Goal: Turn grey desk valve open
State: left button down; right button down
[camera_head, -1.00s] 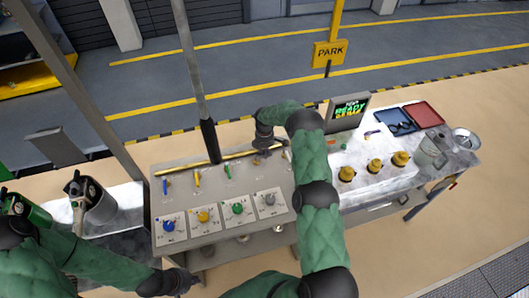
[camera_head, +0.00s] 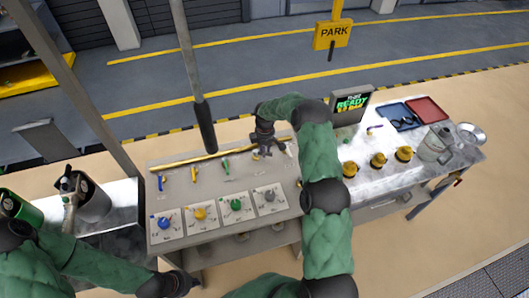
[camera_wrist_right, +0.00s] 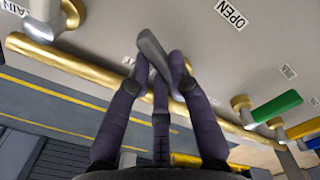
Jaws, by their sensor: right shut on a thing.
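The grey lever of the desk valve (camera_wrist_right: 150,50) shows in the right wrist view, slanting between the fingers of my right gripper (camera_wrist_right: 158,70). The fingers are closed around it, and its upper end sticks out past them. An OPEN label (camera_wrist_right: 230,14) lies on the panel to the upper right of the lever. In the head view my right gripper (camera_head: 266,150) is at the back right of the desk panel (camera_head: 215,185) and hides the grey lever. My left gripper (camera_head: 188,284) is low at the front of the desk; its finger state is unclear.
Blue (camera_head: 161,183), yellow (camera_head: 194,174) and green (camera_head: 226,167) levers stand left of my right gripper. Coloured dials sit in front, including a grey dial (camera_head: 269,195). A brass pipe (camera_wrist_right: 75,70) runs along the panel. A screen (camera_head: 351,106) stands to the right.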

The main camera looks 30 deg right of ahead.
jog(key=m+b, duration=0.1)
jog(key=m, duration=0.1)
jog(key=s+a+m+b, duration=0.1)
jog(key=shift+f+m+b, duration=0.1)
jog(key=shift+m+b, duration=0.3)
jog(key=m, duration=0.1)
jog(key=m+b, duration=0.1)
jog(key=a+m+b, duration=0.1)
jog(key=shift+s+m, duration=0.25)
jog(key=shift+m, duration=0.05)
jog(key=shift+s+a+m+b, duration=0.1)
jog(key=shift+a+m+b, duration=0.35)
jog(key=shift+m+b, duration=0.65)
jog(key=shift+a+m+b, duration=0.25)
jog(key=shift+m+b, duration=0.05)
jog(key=shift+m, duration=0.5)
jog(key=shift+a+m+b, duration=0.2)
jog(key=shift+m+b, duration=0.05)
jog(key=shift+m, duration=0.55)
jog(key=shift+r, duration=0.2)
jog(key=c, duration=1.1)
grip_release()
jog(key=shift+a, duration=0.1)
notch_tip(320, 180, up, 12)
jog(key=shift+f, duration=0.1)
